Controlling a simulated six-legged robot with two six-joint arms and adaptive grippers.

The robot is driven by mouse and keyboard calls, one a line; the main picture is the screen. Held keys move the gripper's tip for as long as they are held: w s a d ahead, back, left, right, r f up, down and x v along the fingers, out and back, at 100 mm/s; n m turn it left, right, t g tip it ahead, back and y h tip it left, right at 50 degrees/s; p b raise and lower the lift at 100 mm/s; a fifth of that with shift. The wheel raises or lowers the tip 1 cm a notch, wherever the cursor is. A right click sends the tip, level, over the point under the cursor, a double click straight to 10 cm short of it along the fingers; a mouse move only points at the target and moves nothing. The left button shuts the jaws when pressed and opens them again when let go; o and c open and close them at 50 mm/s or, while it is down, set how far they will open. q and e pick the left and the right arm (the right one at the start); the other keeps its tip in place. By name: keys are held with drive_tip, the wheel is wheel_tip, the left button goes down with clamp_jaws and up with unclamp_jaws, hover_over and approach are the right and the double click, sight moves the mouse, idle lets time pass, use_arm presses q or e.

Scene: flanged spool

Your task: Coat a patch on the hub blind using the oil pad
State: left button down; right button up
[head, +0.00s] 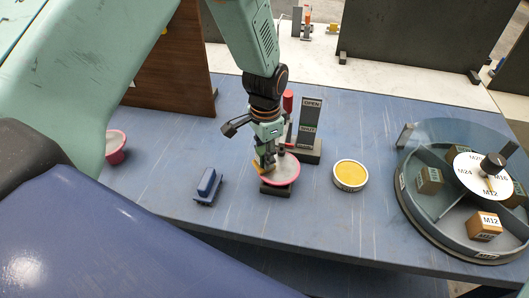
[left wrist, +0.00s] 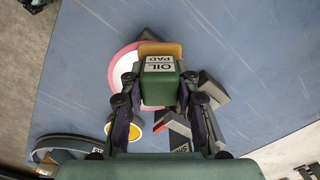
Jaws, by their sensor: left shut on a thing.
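My left gripper (head: 267,163) is shut on the oil pad, a green block labelled OIL PAD (left wrist: 160,78) with a yellow pad at its far end (left wrist: 160,49). In the head view the yellow end (head: 258,168) shows at the left rim of the flanged spool. The spool (head: 284,171) has a pink-rimmed, pale flange and sits on a dark base (head: 276,189). It also shows in the left wrist view (left wrist: 121,68), partly behind the pad. The hub blind is hidden or cannot be made out. I cannot tell whether the pad touches the spool. My right gripper is not in view.
A round yellow-topped tin (head: 350,175) stands right of the spool, a blue block (head: 207,186) left. Behind is a stand with an OPEN sign (head: 311,115). A carousel of labelled boxes (head: 430,235) fills the right. A pink-rimmed cup (head: 115,155) stands far left.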

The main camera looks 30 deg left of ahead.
sight(276, 165)
use_arm(q)
drive_tip(key=shift+w+d, duration=0.1)
drive_tip(key=shift+d, duration=0.3)
drive_tip(key=shift+w+d+r+p, duration=0.15)
drive_tip(key=shift+d+p, duration=0.35)
drive_tip(key=shift+d, duration=0.65)
drive_tip(key=shift+w+d, duration=0.1)
drive_tip(key=shift+d, duration=0.3)
drive_tip(key=shift+w+d+p, duration=0.1)
drive_tip(key=shift+d+p, duration=0.25)
drive_tip(key=shift+d, duration=0.35)
drive_tip(key=shift+w+d, duration=0.15)
drive_tip(key=shift+d, duration=0.75)
drive_tip(key=shift+p, duration=0.45)
drive_tip(key=shift+s+a+p, duration=0.15)
drive_tip(key=shift+a, duration=0.7)
drive_tip(key=shift+s+a+p, duration=0.1)
drive_tip(key=shift+a+p, duration=0.05)
drive_tip(key=shift+a, duration=0.65)
drive_tip(key=shift+s+a+f, duration=0.15)
drive_tip(key=shift+s+a, duration=0.05)
drive_tip(key=shift+a, duration=0.75)
drive_tip(key=shift+s+a+f, duration=0.1)
drive_tip(key=shift+s+a, duration=0.1)
drive_tip(key=shift+a, duration=0.7)
drive_tip(key=shift+r+p, duration=0.1)
drive_tip(key=shift+p, duration=0.25)
